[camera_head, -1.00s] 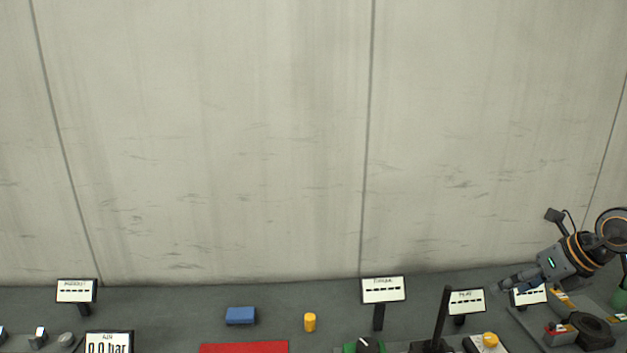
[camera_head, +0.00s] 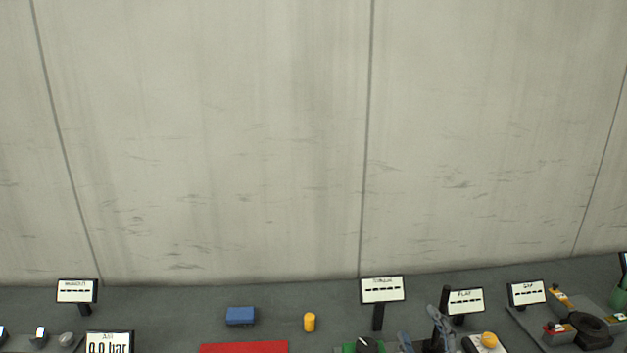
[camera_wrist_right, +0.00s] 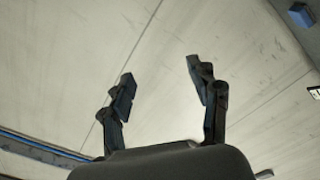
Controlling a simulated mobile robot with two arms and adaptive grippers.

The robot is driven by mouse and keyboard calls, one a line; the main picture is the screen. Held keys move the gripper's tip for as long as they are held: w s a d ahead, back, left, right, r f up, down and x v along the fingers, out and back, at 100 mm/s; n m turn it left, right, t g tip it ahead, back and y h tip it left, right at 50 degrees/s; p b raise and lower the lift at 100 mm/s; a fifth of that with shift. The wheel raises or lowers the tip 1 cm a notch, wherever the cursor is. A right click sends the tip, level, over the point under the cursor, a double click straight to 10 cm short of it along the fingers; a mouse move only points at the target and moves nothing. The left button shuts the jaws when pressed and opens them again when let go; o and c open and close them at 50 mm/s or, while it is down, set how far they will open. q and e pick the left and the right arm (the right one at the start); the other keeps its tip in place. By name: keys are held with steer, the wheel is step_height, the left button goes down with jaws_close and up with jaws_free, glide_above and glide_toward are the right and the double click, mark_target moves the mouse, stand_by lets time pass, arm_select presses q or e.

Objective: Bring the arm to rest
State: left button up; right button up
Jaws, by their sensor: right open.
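My right gripper (camera_head: 422,332) shows at the bottom edge of the head view, right of centre. Only its grey fingers are in frame, beside the black lever post (camera_head: 445,300) and the PLAY-like sign. In the right wrist view the right gripper (camera_wrist_right: 160,90) has its two dark fingers spread wide with nothing between them; the pale wall lies beyond. Its arm is below the head view's frame. My left gripper is not in view.
The bench holds a blue block (camera_head: 240,315), a yellow cylinder (camera_head: 309,322), a red plate (camera_head: 244,347) and several signs on posts. A black round part (camera_head: 588,329) sits at the right. A pressure display (camera_head: 109,343) stands at the left. The wall (camera_head: 230,140) is bare.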

steer(key=s+d+f+m+g+h, duration=0.3)
steer(key=s+f+m+g, duration=0.45)
steer(key=s+f, duration=0.6)
steer(key=s+a+f+m+g+y, duration=0.1)
steer(key=s+f+g, duration=0.25)
steer(key=s, duration=0.35)
steer(key=s+a+f+m+g+y, duration=0.1)
steer(key=s+f+g, duration=0.25)
steer(key=s, duration=0.35)
step_height(320, 180, down, 39)
steer(key=s+g+b, duration=0.2)
steer(key=b, duration=1)
steer(key=s+d+f+b, duration=0.1)
steer(key=s+f+b, duration=0.2)
steer(key=s+f, duration=0.2)
steer(key=s+f+b, duration=0.3)
steer(key=s+f, duration=0.3)
steer(key=f, duration=0.6)
steer(key=s+d+f+b, duration=0.1)
steer(key=s+f+b, duration=0.3)
steer(key=f, duration=0.5)
steer(key=shift+s+d+f+n+g+h, duration=0.2)
steer(key=shift+s+d+n+g+h, duration=0.2)
steer(key=shift+s, duration=0.7)
